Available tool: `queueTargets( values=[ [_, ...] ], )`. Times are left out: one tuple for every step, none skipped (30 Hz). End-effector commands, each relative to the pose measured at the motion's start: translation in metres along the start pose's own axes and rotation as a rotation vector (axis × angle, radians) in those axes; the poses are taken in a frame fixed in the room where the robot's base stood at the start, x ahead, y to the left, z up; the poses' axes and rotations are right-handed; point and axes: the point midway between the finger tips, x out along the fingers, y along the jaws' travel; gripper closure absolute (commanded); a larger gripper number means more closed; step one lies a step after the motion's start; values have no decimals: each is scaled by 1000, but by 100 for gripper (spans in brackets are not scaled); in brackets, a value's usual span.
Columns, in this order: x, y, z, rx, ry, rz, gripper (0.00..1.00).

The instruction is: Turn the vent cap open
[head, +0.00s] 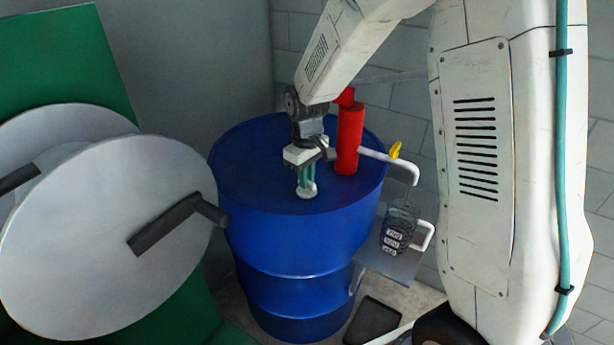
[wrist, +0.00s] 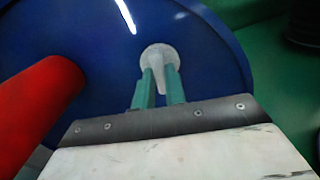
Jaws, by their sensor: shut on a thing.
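The vent cap (head: 308,192) is a small pale disc on top of the blue drum (head: 305,255), near the front of its lid. In the wrist view the vent cap (wrist: 156,54) shows as a round light-grey disc with a raised, tapering grip bar. My gripper (head: 306,176) points down over it, with green fingers. In the wrist view my gripper (wrist: 159,85) has one finger on each side of the bar and is shut on it. The fingers hide part of the bar's sides.
A red pump (head: 348,138) with a white spout and yellow lever (head: 395,150) stands on the lid, close to my gripper. A clear jug (head: 399,230) sits on a small grey shelf (head: 395,262). A large grey reel (head: 110,240) stands left of the drum.

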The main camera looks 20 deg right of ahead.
Motion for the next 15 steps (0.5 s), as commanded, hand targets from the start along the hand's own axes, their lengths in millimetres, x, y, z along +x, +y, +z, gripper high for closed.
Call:
queueTargets(
  values=[
    [-1, 1, -2, -28, 5, 2, 100],
    [-1, 1, -2, -45, 5, 2, 100],
    [-1, 1, -2, -66, 5, 2, 100],
    [-1, 1, -2, -80, 5, 2, 100],
    [-1, 1, -2, -93, 5, 3, 100],
    [-1, 1, -2, -109, 5, 3, 100],
    [-1, 1, -2, -120, 5, 3, 100],
    [-2, 1, -2, -129, 5, 3, 100],
    [-2, 1, -2, -141, 5, 3, 100],
    [-2, 1, -2, -148, 5, 3, 100],
    [-2, 1, -2, -154, 6, 3, 100],
    [-2, 1, -2, -161, 6, 3, 100],
    [-2, 1, -2, -165, 6, 3, 100],
    [-2, 1, -2, -169, 6, 3, 100],
    [-2, 1, -2, -173, 6, 3, 100]
  ],
)
